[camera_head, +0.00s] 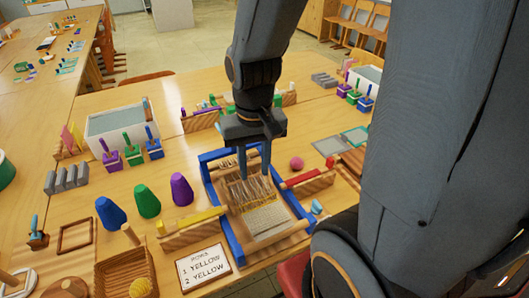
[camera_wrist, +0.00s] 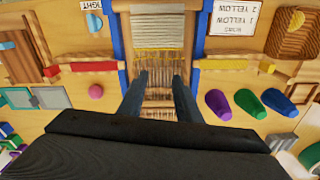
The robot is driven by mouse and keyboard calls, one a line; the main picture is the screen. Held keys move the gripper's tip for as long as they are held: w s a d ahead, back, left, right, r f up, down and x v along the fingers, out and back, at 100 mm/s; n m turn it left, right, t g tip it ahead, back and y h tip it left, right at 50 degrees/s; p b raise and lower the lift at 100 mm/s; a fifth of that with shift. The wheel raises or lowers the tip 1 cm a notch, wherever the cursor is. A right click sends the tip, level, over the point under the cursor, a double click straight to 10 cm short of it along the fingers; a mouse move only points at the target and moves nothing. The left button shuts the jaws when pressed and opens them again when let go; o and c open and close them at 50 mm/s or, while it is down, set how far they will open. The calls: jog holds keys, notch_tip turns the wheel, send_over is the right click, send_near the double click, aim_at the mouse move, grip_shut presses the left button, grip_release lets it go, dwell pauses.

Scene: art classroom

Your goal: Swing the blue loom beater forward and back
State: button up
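The loom stands mid-table in the head view, with blue side rails (camera_head: 231,236), a blue bar (camera_head: 214,155) at its far end, pale warp threads and a woven cloth (camera_head: 266,221) with a yellow edge. I cannot tell which blue part is the beater; my gripper hides some of the loom's far end. My gripper (camera_head: 254,176) points down over the warp threads with its two fingers apart and nothing between them. In the wrist view my gripper (camera_wrist: 158,90) has its fingers on either side of the threads, inside the blue rails (camera_wrist: 200,35). Contact cannot be told.
A yellow shuttle on a wooden rack (camera_head: 195,235) is left of the loom, a red one (camera_head: 307,180) right. Blue, green and purple cones (camera_head: 181,189) stand at left. A card (camera_head: 203,268) reads "ROWS 1 YELLOW 2 YELLOW". A pink ball (camera_head: 297,163) lies right.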

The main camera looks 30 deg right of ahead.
jog(key=w+r+m+p, duration=0.1)
jog(key=w+m, duration=0.2)
jog(key=m, duration=0.2)
jog(key=w+d+r+m+p, duration=0.1)
jog(key=w+m, duration=0.1)
jog(key=m, duration=0.3)
jog(key=w+d+m+p, duration=0.1)
jog(key=w+m, duration=0.2)
jog(key=m, duration=0.2)
jog(key=shift+w+d+r+g, duration=0.15)
jog(key=shift+w+r+g, duration=0.15)
jog(key=shift+r+g, duration=0.1)
jog(key=shift+f+m, duration=0.1)
jog(key=shift+m, duration=0.4)
jog(key=shift+f, duration=0.25)
jog(key=shift+f+p, duration=0.65)
jog(key=shift+f, duration=2.9)
grip_shut()
